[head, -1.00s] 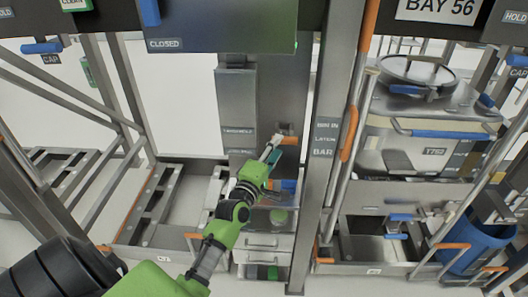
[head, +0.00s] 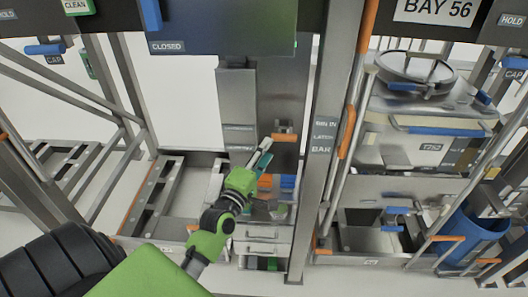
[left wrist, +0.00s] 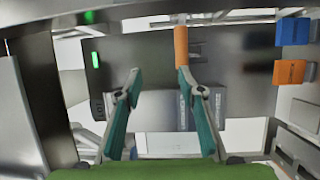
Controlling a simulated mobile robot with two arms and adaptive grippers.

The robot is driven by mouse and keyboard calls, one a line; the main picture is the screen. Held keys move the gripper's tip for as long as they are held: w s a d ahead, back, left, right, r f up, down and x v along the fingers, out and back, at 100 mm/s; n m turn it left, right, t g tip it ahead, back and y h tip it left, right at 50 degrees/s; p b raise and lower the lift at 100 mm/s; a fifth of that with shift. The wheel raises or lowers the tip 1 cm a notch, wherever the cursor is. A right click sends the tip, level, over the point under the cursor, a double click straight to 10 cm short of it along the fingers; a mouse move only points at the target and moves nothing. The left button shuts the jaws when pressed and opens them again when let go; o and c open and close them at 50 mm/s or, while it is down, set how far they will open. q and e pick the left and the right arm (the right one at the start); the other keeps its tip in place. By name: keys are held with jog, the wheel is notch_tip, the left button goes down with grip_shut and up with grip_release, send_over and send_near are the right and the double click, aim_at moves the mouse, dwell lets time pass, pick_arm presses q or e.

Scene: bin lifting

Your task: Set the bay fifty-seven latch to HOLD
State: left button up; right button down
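My left gripper (head: 267,149) is in front of the grey panel in the middle of the head view. In the left wrist view the two teal fingers of the left gripper (left wrist: 160,71) stand apart with nothing between them. A short orange handle (head: 285,137) on the panel is just right of and above the fingertips, apart from them. An orange grip (left wrist: 181,47), probably this handle, shows beyond the right fingertip in the left wrist view. I see no sign for bay fifty-seven, and the latch's setting cannot be read. My right gripper is not in view.
A post (head: 322,150) labelled BIN IN, LATCH and BAR stands right of the handle. Farther right are a BAY 56 sign (head: 438,10) and a lidded bin (head: 425,150). A dark panel (head: 225,25) marked CLOSED hangs above. Orange and blue blocks (head: 265,181) lie below the gripper.

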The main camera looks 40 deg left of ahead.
pick_arm(q)
jog(key=shift+s+r, duration=0.2)
jog(key=shift+s, duration=0.25)
jog(key=s+d, duration=0.2)
jog(key=s, duration=0.9)
jog(key=shift+s+f, duration=0.35)
jog(key=shift+f, duration=0.05)
dwell(0.5)
